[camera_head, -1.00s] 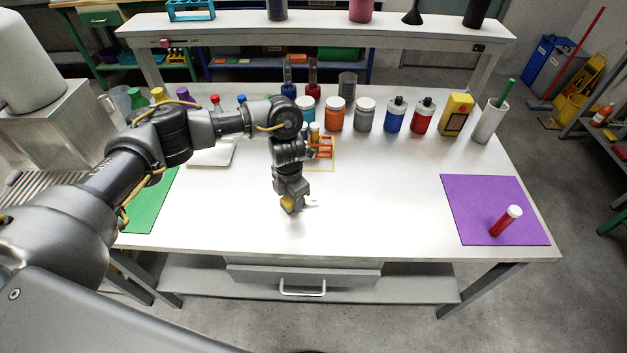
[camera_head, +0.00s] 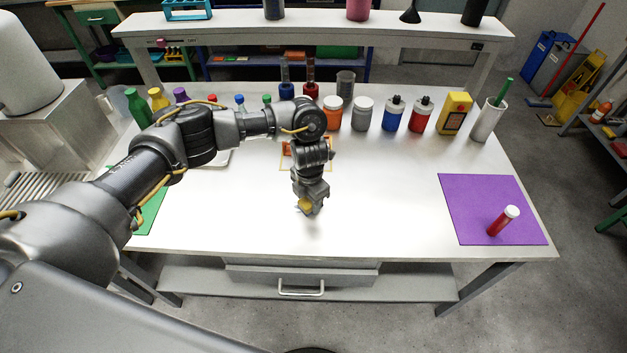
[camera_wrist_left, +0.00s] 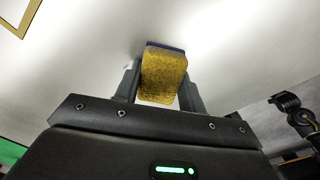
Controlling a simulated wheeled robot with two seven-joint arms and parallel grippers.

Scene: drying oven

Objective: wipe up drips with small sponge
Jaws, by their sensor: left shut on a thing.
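My left gripper (camera_head: 307,208) is shut on a small yellow sponge (camera_head: 304,204) low over the middle front of the white table (camera_head: 390,215). In the left wrist view the sponge (camera_wrist_left: 163,75) sits between the two fingers, with a dark blue layer along its far edge. I cannot tell whether it touches the tabletop. No drips show on the visible tabletop; the area under the sponge and gripper is hidden. A dark arm part, apparently my right gripper (camera_wrist_left: 287,103), shows at the right of the left wrist view, its jaws unclear.
A purple mat (camera_head: 480,200) with a red, white-capped tube (camera_head: 503,221) lies at the right. Jars and bottles, including an orange jar (camera_head: 332,113), line the back. A green mat (camera_head: 152,210) lies left, partly behind my arm. The table between gripper and purple mat is clear.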

